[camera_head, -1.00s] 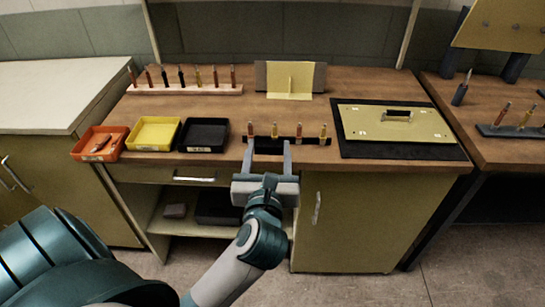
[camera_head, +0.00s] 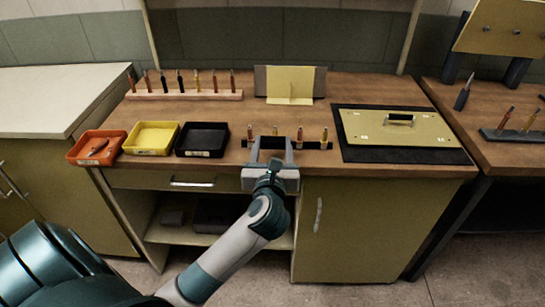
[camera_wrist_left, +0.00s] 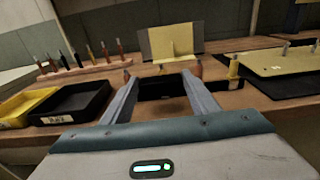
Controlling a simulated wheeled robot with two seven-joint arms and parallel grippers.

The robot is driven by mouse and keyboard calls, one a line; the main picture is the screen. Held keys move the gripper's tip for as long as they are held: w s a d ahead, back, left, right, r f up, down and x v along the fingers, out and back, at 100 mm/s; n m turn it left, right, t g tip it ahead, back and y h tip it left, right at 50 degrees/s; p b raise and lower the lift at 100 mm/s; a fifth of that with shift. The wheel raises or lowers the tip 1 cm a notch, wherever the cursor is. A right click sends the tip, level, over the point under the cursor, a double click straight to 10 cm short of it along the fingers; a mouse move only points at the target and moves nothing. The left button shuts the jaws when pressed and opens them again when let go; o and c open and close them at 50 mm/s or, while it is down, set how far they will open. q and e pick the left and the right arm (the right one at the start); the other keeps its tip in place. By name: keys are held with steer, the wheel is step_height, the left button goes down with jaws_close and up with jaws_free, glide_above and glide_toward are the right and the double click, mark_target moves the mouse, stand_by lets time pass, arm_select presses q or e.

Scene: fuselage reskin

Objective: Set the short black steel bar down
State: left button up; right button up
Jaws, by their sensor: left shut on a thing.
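My left gripper (camera_head: 272,142) reaches to the front edge of the wooden bench and is shut on the short black steel bar (camera_wrist_left: 164,87). The bar is a dark block between the two grey fingers in the left wrist view. In the head view it blends with the dark strip behind it. I cannot tell whether it touches the bench. My right gripper is not in view.
A black strip (camera_head: 314,145) with several upright pins stands just past the gripper. Orange (camera_head: 75,157), yellow (camera_head: 129,151) and black (camera_head: 181,150) trays lie to the left. A yellow-green panel with a handle (camera_head: 432,133) lies on a black mat (camera_head: 354,154) to the right.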

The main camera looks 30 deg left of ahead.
arm_select(q)
steer(key=shift+f, duration=1.95)
steer(key=shift+f, duration=0.15)
steer(key=o, duration=1.4)
